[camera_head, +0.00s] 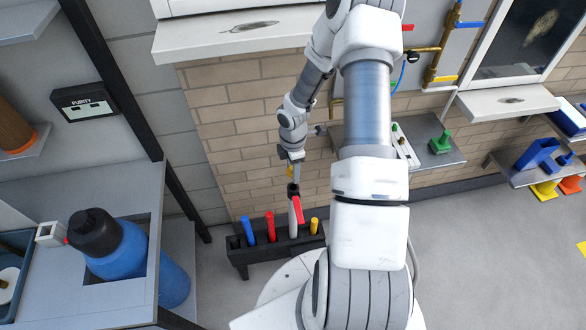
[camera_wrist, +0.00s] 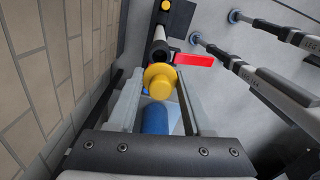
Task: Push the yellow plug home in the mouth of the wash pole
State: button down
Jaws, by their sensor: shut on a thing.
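The yellow plug (camera_wrist: 161,79) is held between the fingers of my gripper (camera_wrist: 163,100) in the wrist view. In the head view, my gripper (camera_head: 292,162) is pointed down with the yellow plug (camera_head: 291,172) at its tip. The wash pole (camera_head: 293,217) is pale with a black mouth (camera_head: 293,189) and a red flag (camera_head: 298,209). The mouth is just below the plug in the head view. In the wrist view the black mouth (camera_wrist: 158,52) shows just beyond the plug, which partly overlaps it. I cannot tell whether they touch.
A dark rack (camera_head: 243,256) holds the wash pole among a blue pole (camera_head: 248,231), a red pole (camera_head: 270,227) and a yellow pole (camera_head: 314,226). A brick wall (camera_head: 225,120) stands close behind. A blue bottle (camera_head: 120,255) stands at left. Open floor (camera_head: 480,260) lies at right.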

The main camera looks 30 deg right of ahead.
jog(key=shift+f+b, duration=2.05)
jog(key=shift+f, duration=0.45)
jog(key=shift+f+b, duration=0.65)
jog(key=shift+f, duration=0.15)
grip_release()
jog(key=shift+r, duration=0.15)
jog(key=shift+r+p, duration=2.45)
jog(key=shift+r, duration=0.5)
